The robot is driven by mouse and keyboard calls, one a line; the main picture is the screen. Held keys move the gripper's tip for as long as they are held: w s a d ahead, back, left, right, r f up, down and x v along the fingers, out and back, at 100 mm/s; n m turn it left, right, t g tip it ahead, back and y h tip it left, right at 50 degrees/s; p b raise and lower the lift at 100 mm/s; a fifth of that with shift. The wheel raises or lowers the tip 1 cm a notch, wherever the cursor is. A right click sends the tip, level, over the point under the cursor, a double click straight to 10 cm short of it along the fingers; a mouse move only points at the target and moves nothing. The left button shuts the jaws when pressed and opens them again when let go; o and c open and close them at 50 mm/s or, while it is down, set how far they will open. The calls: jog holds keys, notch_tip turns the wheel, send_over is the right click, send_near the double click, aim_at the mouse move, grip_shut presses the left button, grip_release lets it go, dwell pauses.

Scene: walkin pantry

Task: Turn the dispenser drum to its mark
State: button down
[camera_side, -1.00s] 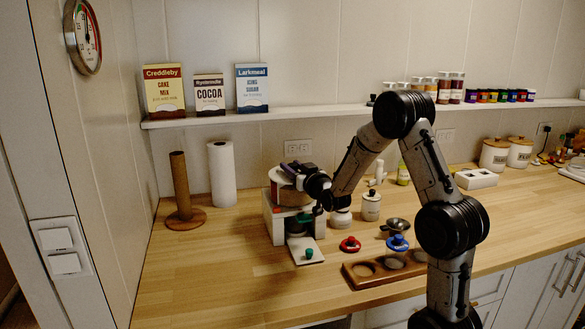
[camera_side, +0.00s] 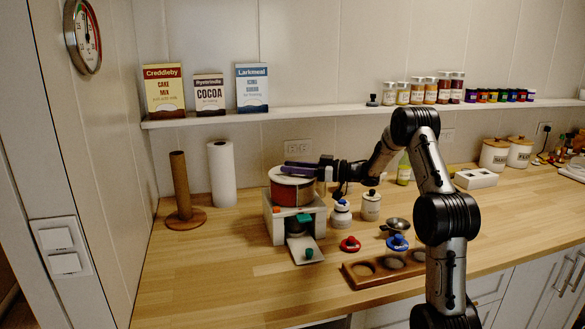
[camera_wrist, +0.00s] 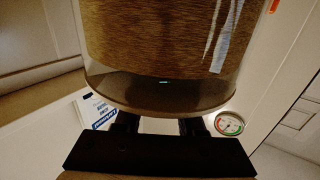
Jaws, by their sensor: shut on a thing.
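The dispenser drum (camera_side: 289,191) sits upright on its white stand (camera_side: 277,228), with red-brown contents behind a clear wall. My gripper (camera_side: 300,169) is at the drum's top, reaching in from the right, and a dark purple piece lies across the top there. In the wrist view the drum (camera_wrist: 165,40) fills the upper middle, with brown grain inside and a pale blue-white strip on its wall. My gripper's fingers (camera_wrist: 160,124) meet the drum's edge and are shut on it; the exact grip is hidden. I cannot make out a mark for certain.
A green knob (camera_side: 309,253) sits on the stand's front plate. A white jar (camera_side: 341,215) and a lidded canister (camera_side: 371,206) stand close on the right. A red-rimmed piece (camera_side: 350,244) lies in front.

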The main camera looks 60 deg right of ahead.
jog(key=n+g+y, duration=0.1)
jog(key=n+y, duration=0.1)
jog(key=y, duration=0.1)
jog(key=n+g+y, duration=0.2)
jog(key=y, duration=0.1)
jog(key=shift+f+n, duration=0.1)
jog(key=shift+n, duration=0.2)
jog(key=shift+n+g+y, duration=1.5)
jog(key=shift+g+y, duration=0.3)
jog(key=shift+y, duration=0.1)
jog(key=shift+r+n, duration=0.2)
jog(key=shift+n, duration=0.1)
jog(key=c, duration=0.5)
grip_release()
jog(key=v, duration=0.5)
jog(key=shift+d+f, duration=0.1)
notch_tip(320, 180, up, 7)
jog(key=shift+w+r, duration=0.1)
